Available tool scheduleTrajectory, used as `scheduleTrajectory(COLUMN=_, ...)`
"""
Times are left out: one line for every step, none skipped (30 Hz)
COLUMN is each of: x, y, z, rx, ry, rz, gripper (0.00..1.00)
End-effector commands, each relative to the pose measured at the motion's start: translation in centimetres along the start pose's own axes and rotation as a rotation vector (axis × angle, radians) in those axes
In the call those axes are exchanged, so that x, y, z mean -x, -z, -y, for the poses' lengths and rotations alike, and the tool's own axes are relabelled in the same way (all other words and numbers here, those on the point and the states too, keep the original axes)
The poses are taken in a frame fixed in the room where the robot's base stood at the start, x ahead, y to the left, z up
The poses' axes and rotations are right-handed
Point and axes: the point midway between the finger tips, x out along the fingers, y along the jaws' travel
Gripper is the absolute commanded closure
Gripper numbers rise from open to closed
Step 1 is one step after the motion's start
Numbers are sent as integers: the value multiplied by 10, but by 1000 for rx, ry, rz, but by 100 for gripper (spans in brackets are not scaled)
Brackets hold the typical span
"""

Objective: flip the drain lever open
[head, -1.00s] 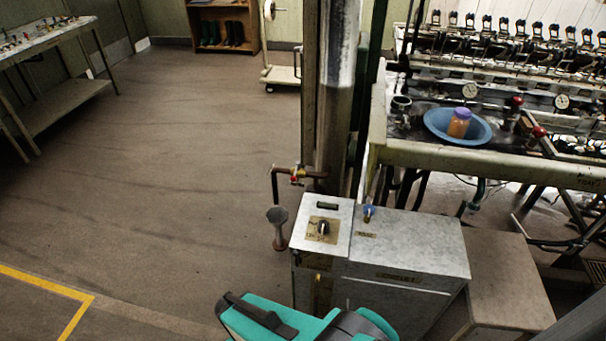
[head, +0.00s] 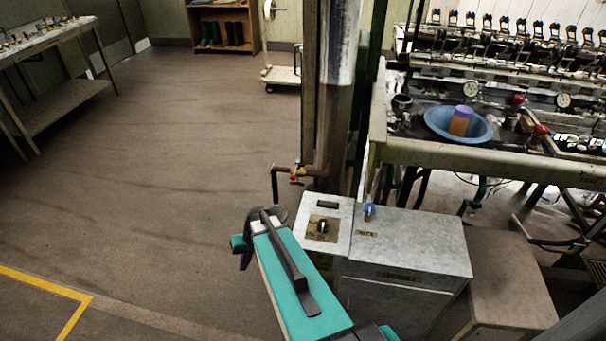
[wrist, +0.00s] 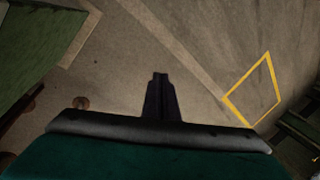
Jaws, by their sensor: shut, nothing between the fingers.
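No part shows clearly as the drain lever. A small brass valve with a red handle (head: 295,180) sits on the dark bent pipe left of the steel column. A brownish upright piece on the cabinet's front, seen earlier, is now hidden behind my teal arm. My gripper (head: 245,262) is left of the cabinet, over the floor and apart from the valve. In the wrist view its dark fingers (wrist: 160,98) are together and empty.
A funnel under the pipe is mostly hidden by my wrist. A blue basin (head: 440,122) holding a jar sits on the bench.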

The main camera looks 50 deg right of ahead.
Motion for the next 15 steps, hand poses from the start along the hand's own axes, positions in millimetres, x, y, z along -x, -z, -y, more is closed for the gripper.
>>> scheduleTrajectory(x=14, y=23, z=-11, rx=-19, ry=15, rz=-45, gripper=100)
scheduleTrajectory(x=23, y=34, z=-16, rx=-30, ry=25, rz=-71, gripper=100)
scheduleTrajectory(x=36, y=48, z=-24, rx=-44, ry=37, rz=-104, gripper=100)
scheduleTrajectory(x=45, y=59, z=-29, rx=-52, ry=46, rz=-130, gripper=100)
scheduleTrajectory(x=55, y=69, z=-36, rx=-62, ry=53, rz=-155, gripper=100)
scheduleTrajectory(x=69, y=82, z=-44, rx=-75, ry=64, rz=-188, gripper=100)
scheduleTrajectory(x=80, y=92, z=-51, rx=-84, ry=70, rz=-213, gripper=100)
scheduleTrajectory(x=90, y=100, z=-59, rx=-93, ry=77, rz=-238, gripper=100)
scheduleTrajectory(x=105, y=112, z=-69, rx=-104, ry=83, rz=-271, gripper=100)
scheduleTrajectory(x=115, y=119, z=-77, rx=-115, ry=87, rz=-295, gripper=100)
scheduleTrajectory(x=126, y=126, z=-85, rx=-125, ry=91, rz=-318, gripper=100)
scheduleTrajectory(x=140, y=133, z=-96, rx=-137, ry=93, rz=-346, gripper=100)
scheduleTrajectory(x=151, y=138, z=-106, rx=-148, ry=94, rz=-367, gripper=100)
scheduleTrajectory(x=162, y=143, z=-114, rx=-157, ry=95, rz=-387, gripper=100)
scheduleTrajectory(x=175, y=147, z=-127, rx=-171, ry=93, rz=-412, gripper=100)
